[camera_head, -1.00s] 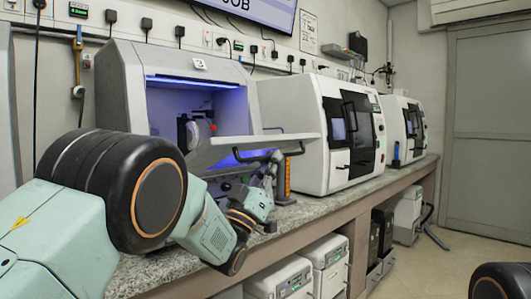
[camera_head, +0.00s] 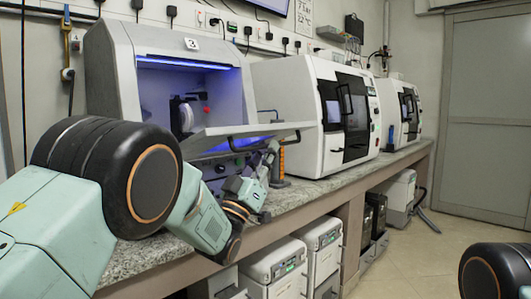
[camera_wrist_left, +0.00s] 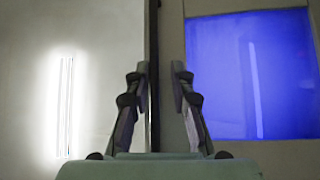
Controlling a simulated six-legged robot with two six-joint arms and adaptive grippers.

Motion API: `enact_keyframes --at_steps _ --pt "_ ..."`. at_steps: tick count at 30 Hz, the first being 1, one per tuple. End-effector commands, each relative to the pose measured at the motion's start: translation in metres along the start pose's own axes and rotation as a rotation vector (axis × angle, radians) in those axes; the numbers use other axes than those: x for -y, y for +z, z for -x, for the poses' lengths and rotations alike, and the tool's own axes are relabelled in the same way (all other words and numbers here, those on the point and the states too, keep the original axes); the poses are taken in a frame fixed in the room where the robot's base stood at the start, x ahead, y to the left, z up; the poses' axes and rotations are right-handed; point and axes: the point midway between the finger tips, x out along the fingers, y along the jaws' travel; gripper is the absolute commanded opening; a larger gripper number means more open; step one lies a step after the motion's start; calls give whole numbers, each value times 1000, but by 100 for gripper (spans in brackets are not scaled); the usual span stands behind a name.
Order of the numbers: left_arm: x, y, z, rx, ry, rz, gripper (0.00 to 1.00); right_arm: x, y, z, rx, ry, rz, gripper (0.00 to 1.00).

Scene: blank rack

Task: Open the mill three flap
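Mill three (camera_head: 120,60) is the grey machine labelled 3 on the bench at left. Its flap (camera_head: 225,137) stands out from the lit opening, roughly level and tilted. My left gripper (camera_head: 270,150) is at the flap's right part, close by the handle; contact is unclear there. In the left wrist view, its fingers (camera_wrist_left: 160,75) stand apart, with a dark vertical edge between them. A blue-lit pane fills the right of that view. My right gripper is not in view.
Two white mills (camera_head: 310,110) stand farther right along the stone bench (camera_head: 330,185). An orange-handled tool (camera_head: 279,162) stands on the bench just right of my gripper. White boxes (camera_head: 275,265) are below the bench. The floor at right is clear.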

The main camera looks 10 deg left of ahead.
Motion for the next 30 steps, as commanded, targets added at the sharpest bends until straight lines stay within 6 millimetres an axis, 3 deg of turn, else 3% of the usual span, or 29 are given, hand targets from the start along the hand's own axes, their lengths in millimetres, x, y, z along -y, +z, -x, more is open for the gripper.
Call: enact_keyframes --at_steps 10,14,30 --pt "0 -1 0 -3 1 0 20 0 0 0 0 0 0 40" --pt "0 -1 9 -2 0 -1 20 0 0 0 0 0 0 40" --pt "0 0 106 1 -1 0 20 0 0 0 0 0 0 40"
